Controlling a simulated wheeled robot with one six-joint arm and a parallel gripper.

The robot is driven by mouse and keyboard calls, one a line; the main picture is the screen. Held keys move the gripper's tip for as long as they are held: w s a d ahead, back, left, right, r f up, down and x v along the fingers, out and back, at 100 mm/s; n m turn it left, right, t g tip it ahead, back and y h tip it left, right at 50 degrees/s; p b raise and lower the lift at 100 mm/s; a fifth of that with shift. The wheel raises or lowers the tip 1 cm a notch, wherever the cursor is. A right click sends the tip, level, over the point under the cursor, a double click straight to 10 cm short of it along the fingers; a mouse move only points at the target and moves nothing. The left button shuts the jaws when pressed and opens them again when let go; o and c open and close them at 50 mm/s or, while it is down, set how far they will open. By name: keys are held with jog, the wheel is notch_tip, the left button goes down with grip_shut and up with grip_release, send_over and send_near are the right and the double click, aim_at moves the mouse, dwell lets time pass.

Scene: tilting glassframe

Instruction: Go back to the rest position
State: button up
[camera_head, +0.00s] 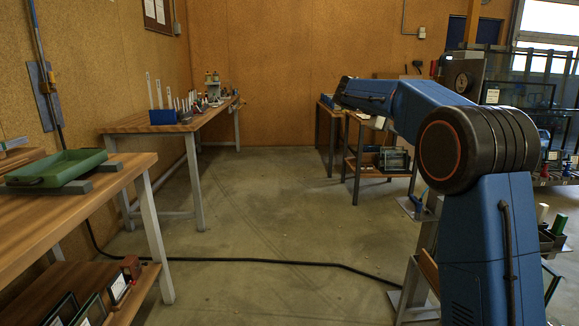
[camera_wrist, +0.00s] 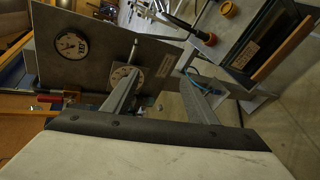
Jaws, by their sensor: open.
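My gripper (camera_wrist: 160,68) shows in the wrist view with its two dark fingers spread wide apart. I see nothing held between them. A grey panel (camera_wrist: 90,72) with a round dial gauge (camera_wrist: 72,44) lies beyond the fingers. A second, square-based dial (camera_wrist: 124,78) shows right by the left finger. I cannot tell how far off the panel is. In the head view my blue arm rises at the right and its upper link reaches toward the middle of the picture. My gripper does not show there.
A wooden bench (camera_head: 62,210) with a green tray (camera_head: 62,168) stands at the near left, and another bench (camera_head: 150,123) with tools stands behind it. A black cable (camera_head: 235,260) crosses the floor. The middle floor (camera_head: 270,195) is otherwise clear. A framed pane (camera_wrist: 265,38) shows in the wrist view.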

jog(key=s+a+f+m+y, duration=0.1)
jog(key=s+f+y, duration=0.25)
jog(key=s, duration=1.05)
jog(key=s+a+f+y, duration=0.1)
jog(key=s+f+y, duration=0.3)
jog(key=s, duration=0.9)
jog(key=s+a+f+m+t+y, duration=0.1)
jog(key=s+a+f, duration=0.4)
jog(key=s+f, duration=0.5)
jog(key=s+a+f+m+t+y, duration=0.1)
jog(key=s+a+f+y, duration=0.3)
jog(key=s+f, duration=0.7)
jog(key=s+a+m, duration=0.1)
jog(key=s, duration=0.5)
jog(key=shift+s+m, duration=0.2)
jog(key=shift+m, duration=0.1)
jog(key=shift+y, duration=0.25)
